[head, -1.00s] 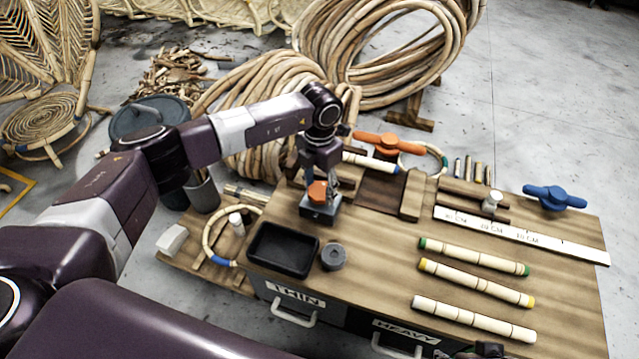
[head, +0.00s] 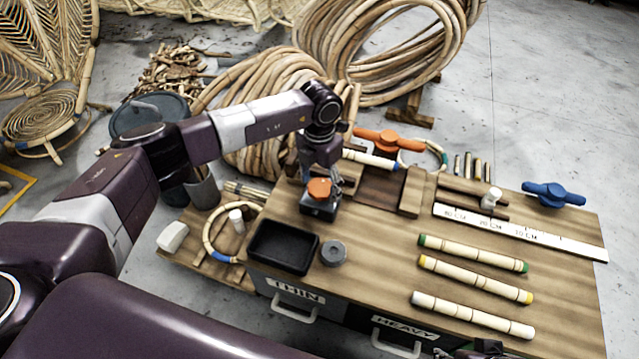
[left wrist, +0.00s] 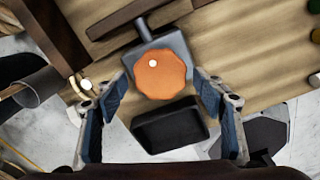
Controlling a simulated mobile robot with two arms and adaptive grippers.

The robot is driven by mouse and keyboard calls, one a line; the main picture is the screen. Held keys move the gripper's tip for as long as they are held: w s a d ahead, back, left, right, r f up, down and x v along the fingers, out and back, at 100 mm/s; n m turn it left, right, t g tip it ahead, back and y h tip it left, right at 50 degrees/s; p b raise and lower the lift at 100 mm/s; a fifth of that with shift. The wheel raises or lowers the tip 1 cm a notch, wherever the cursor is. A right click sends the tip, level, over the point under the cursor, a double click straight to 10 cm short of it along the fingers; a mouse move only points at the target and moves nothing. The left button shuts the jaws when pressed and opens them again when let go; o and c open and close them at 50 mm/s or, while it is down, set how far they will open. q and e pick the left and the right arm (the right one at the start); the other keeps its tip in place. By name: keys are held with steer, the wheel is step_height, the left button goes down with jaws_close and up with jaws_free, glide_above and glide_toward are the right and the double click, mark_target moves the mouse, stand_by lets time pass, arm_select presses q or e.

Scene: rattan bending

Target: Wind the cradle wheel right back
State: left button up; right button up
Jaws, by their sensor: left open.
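The cradle wheel is an orange scalloped knob (head: 319,188) on a dark grey block (head: 318,209) at the bench's left part. In the left wrist view the orange knob (left wrist: 160,74), with a white dot at its upper left edge, lies between and beyond the fingertips. My left gripper (left wrist: 160,88) is open, its blue-padded fingers apart on either side with gaps to the knob. In the head view my left gripper (head: 331,179) is just behind and over the knob, its fingers partly hidden. A dark part at the bottom edge may be my right gripper (head: 483,347); its jaws are unclear.
A black tray (head: 283,247) and a grey ring (head: 333,253) stand close in front of the block. An orange handle (head: 388,139) is behind, a blue handle (head: 553,194) far right. Several rattan pieces and a white ruler (head: 520,231) lie on the right.

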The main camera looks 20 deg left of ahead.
mark_target(319, 188)
arm_select(q)
step_height(319, 188, up, 12)
stand_by(0.6)
